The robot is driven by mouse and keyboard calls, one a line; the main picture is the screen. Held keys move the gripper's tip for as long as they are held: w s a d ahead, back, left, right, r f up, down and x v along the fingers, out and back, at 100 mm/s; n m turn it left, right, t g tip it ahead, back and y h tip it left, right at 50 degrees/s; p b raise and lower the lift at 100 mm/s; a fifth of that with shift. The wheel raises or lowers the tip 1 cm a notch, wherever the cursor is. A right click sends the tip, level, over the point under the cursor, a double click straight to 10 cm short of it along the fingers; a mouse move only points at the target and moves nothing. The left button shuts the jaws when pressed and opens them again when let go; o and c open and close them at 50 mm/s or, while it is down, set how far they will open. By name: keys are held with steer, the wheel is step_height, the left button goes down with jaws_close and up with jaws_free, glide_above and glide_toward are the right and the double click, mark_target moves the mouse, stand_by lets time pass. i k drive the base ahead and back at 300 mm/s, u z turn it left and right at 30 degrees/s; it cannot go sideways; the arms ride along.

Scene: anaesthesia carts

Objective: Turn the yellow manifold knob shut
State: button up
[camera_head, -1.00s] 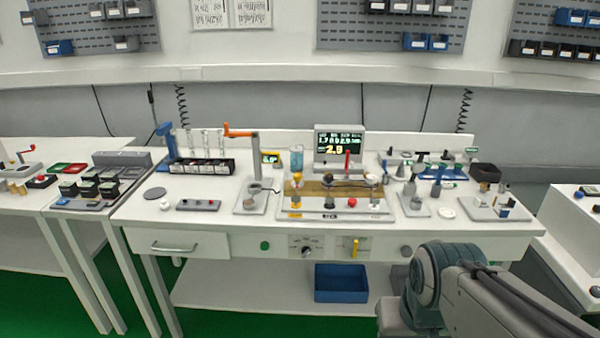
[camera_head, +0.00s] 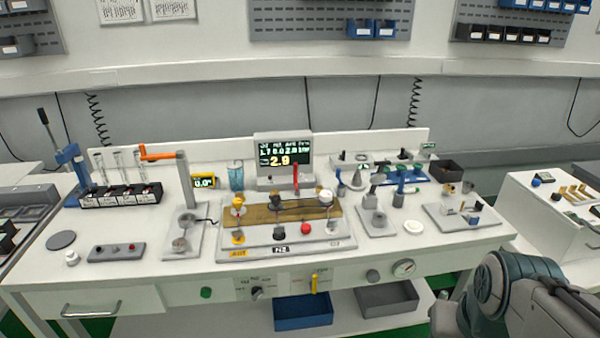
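A manifold on a pale base plate (camera_head: 262,253) stands in the middle of the workbench, with a wooden-looking bar (camera_head: 288,216) across it. A yellow knob (camera_head: 238,203) sits at its left end, above a yellow fitting (camera_head: 238,236) near a yellow label. A dark knob (camera_head: 275,201) and a white knob (camera_head: 326,196) stand further right along the bar. Whether the yellow knob is open or shut is too small to tell. My arm shows at the lower right, well apart from the manifold. My gripper is out of view.
A display (camera_head: 283,158) reading 2.9 stands behind the manifold. An orange-armed post (camera_head: 185,180) stands to its left, and valve stands (camera_head: 375,215) to its right. A yellow lever (camera_head: 314,284) is on the bench's front panel. A blue bin (camera_head: 303,312) sits below. The bench's front right is clear.

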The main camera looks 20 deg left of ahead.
mark_target(238, 201)
steer(key=z, duration=0.1)
steer(key=i, duration=0.7)
steer(key=u, duration=0.85)
steer(key=i, duration=0.6)
steer(key=u, duration=0.65)
